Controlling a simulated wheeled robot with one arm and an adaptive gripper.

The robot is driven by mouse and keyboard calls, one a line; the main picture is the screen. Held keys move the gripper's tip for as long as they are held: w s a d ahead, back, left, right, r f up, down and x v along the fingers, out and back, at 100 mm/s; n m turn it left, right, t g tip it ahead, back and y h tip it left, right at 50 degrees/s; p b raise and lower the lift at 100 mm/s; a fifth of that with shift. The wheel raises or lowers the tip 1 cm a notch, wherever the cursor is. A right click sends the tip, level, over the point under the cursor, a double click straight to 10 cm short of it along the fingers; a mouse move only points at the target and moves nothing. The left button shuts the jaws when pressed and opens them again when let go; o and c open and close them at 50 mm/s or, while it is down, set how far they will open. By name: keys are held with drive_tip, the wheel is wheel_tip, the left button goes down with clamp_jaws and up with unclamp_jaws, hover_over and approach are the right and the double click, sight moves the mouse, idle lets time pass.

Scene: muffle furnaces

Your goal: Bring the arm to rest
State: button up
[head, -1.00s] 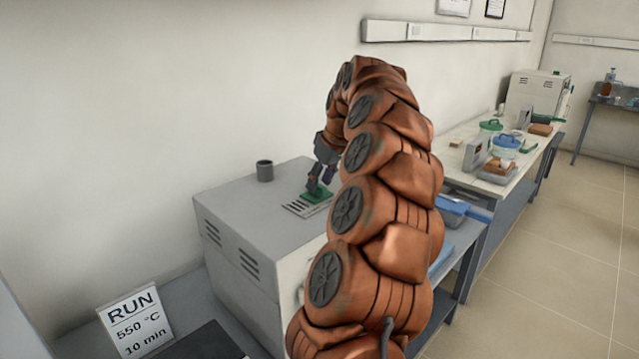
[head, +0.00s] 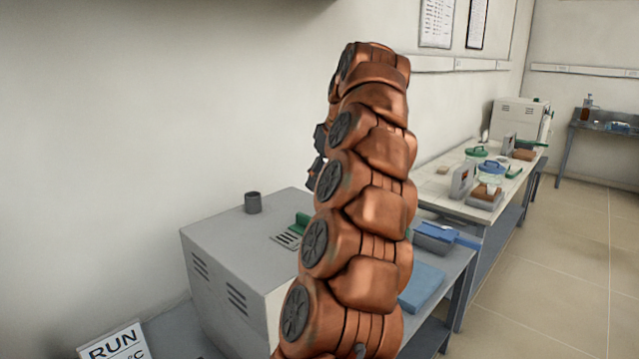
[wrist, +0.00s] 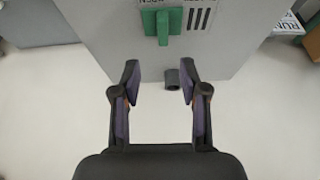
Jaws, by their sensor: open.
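My arm rises in the middle of the head view and hides part of the furnace top. My gripper (wrist: 160,85) is open and empty in the wrist view, with both fingers apart. In the head view only a small dark part of the gripper (head: 317,165) shows at the left side of the arm, above the furnace. A green block-like piece (wrist: 162,24) is on the furnace (wrist: 110,40) beside a slotted vent, ahead of the fingers and apart from them. It also shows in the head view (head: 302,220), partly hidden by my arm.
A dark grey cylinder (head: 253,202) stands upright on the furnace top. A RUN sign (head: 115,345) is at the lower left. Blue items (head: 425,285) lie on the bench at right, and a longer bench (head: 470,205) holds several lab items. The floor at right is clear.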

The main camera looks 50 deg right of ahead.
idle(0.7)
drive_tip(key=w+a+f+n+g+y, duration=0.1)
drive_tip(key=w+a+f, duration=0.1)
drive_tip(key=a, duration=0.9)
drive_tip(key=w+a+f+n+g+y, duration=0.1)
drive_tip(key=w+a+n, duration=0.15)
drive_tip(key=a, duration=0.85)
drive_tip(key=s+a+f+g, duration=0.1)
drive_tip(key=s+a+f, duration=0.2)
drive_tip(key=a, duration=0.3)
drive_tip(key=s+a+f, duration=0.2)
drive_tip(key=a+f, duration=0.1)
drive_tip(key=a, duration=0.3)
drive_tip(key=s+a+f+g, duration=0.1)
drive_tip(key=s+a+f, duration=0.2)
drive_tip(key=s+f, duration=0.2)
drive_tip(key=s+a+f+m+g+h, duration=0.1)
drive_tip(key=s+a+f, duration=0.1)
drive_tip(key=s+f, duration=0.3)
drive_tip(key=s+a+f+m+g, duration=0.1)
drive_tip(key=s+a+f, duration=0.2)
drive_tip(key=s, duration=0.7)
wheel_tip(320, 180, down, 2)
drive_tip(key=shift+a+f, duration=0.1)
drive_tip(key=shift+a, duration=0.2)
